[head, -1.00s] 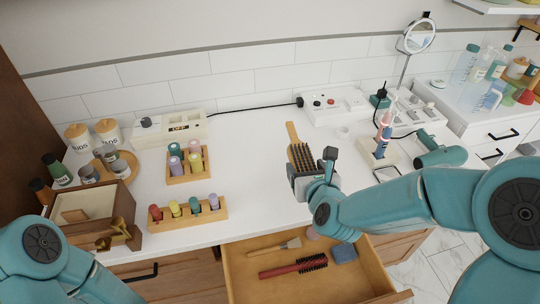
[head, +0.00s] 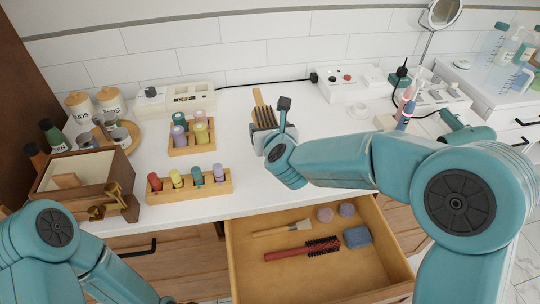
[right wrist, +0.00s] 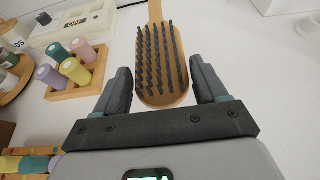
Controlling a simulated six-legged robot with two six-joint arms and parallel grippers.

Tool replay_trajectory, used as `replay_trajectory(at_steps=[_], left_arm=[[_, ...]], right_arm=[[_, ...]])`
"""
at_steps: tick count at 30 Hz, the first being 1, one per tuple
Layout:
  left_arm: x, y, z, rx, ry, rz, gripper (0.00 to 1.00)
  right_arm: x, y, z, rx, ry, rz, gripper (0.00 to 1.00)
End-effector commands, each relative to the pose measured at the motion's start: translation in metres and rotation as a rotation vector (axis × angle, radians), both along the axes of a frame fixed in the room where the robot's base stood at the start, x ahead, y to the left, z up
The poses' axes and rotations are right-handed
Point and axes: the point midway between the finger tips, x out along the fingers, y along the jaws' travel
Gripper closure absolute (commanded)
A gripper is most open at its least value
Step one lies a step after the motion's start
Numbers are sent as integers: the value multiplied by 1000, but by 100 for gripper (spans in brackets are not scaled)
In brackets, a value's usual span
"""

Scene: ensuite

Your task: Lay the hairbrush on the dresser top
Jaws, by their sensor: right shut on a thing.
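The hairbrush (head: 263,110) has a wooden back and handle with dark bristles. My right gripper (head: 264,134) is shut on it over the white dresser top (head: 320,130). In the right wrist view the hairbrush (right wrist: 162,62) lies between the two dark fingers of my right gripper (right wrist: 162,88), bristles facing the camera and handle pointing away. I cannot tell whether the brush touches the top. My left arm shows at the lower left, but its gripper is out of the picture.
Two wooden racks of coloured bottles (head: 190,182) stand left of the brush. A wooden box (head: 85,182) and jars are farther left. An open drawer (head: 240,275) below holds a red brush (head: 300,249) and small items. Electrical boxes stand along the wall. White surface around the brush is clear.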

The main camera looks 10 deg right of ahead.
Motion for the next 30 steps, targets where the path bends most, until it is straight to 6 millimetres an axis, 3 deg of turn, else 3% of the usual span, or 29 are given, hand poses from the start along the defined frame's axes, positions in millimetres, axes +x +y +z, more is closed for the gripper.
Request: replay_trajectory(at_steps=[1,3,8,15,28,29,30], left_arm=[[0,0,-4,0,0,0,3],[0,0,-6,0,0,0,3],[0,0,-6,0,0,0,3],[0,0,-10,0,0,0,3],[0,0,-15,0,0,0,3],[0,0,-13,0,0,0,3],[0,0,-12,0,0,0,3]], right_arm=[[0,-1,-15,-3,3,-2,60],[0,-1,-27,-2,2,-1,60],[0,-1,-40,-1,0,-3,60],[0,-1,-77,-1,1,-3,60],[0,-1,-85,0,-3,-2,60],[0,0,-83,0,-2,-2,18],[0,-1,-83,0,-2,-2,5]])
